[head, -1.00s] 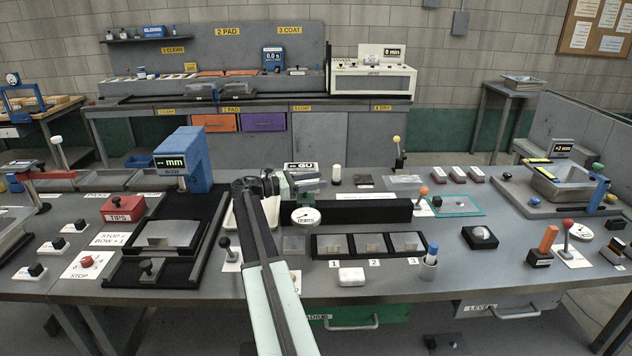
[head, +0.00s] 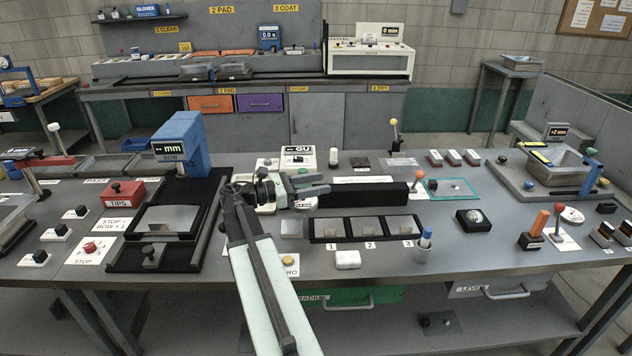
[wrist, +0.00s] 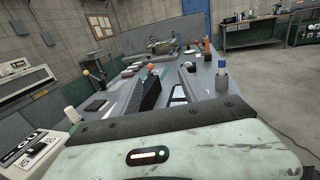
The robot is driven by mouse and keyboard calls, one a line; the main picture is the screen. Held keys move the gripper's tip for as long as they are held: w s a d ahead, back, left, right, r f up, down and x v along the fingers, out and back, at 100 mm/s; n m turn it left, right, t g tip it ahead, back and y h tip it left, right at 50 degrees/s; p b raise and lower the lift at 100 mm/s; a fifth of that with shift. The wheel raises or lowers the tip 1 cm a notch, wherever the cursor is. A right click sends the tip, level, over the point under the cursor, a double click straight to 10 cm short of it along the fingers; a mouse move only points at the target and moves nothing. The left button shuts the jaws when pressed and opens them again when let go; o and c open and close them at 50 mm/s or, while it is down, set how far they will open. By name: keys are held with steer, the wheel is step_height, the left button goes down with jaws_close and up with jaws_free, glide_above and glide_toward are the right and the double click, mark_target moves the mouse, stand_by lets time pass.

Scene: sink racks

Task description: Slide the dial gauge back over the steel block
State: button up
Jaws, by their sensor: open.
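My gripper (head: 324,184) is open and empty in the head view. Its two grey fingers point right, over the left end of the long black rail (head: 365,195). A small grey block (head: 292,228), which looks like the steel block, sits in front of the rail's left end, left of the numbered tray.
A black tray (head: 367,240) with three numbered slots lies in front of the rail. A white block (head: 347,260) and a marker cup (head: 424,252) stand near the front edge. A GU meter (head: 298,157) is behind my gripper.

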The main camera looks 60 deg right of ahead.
steer(key=c, duration=0.3)
steer(key=s+d+m+y+p, duration=0.1)
steer(key=p, duration=0.1)
steer(key=s+d+f+t+y+p, duration=0.1)
steer(key=d+p, duration=0.1)
steer(key=shift+s+f+m+t, duration=0.1)
steer(key=shift+s+m+t, duration=0.2)
steer(key=shift+m, duration=0.1)
jaws_close()
steer(key=s+d+f+m+t+y+p, duration=0.3)
steer(key=s+f+m+t+y+p, duration=0.25)
steer(key=p, duration=0.45)
steer(key=w+d+r+m+t+y+p, duration=0.4)
steer(key=w+r+m+t+p, duration=0.2)
steer(key=r+m+t+p, duration=0.7)
steer(key=shift+w+d+f+m+g+b, duration=0.1)
steer(key=shift+w+f+m+g+b, duration=0.25)
steer(key=shift+w+f+b, duration=1.45)
steer(key=shift+w+d+f+m+g+b, duration=0.15)
steer(key=shift+w+f+m+b, duration=0.35)
steer(key=shift+w+f+b, duration=1.25)
steer(key=shift+w+d+f+m+g+b, duration=0.1)
steer(key=shift+w+f+m+g+b, duration=0.3)
steer(key=shift+w+f+b, duration=1.35)
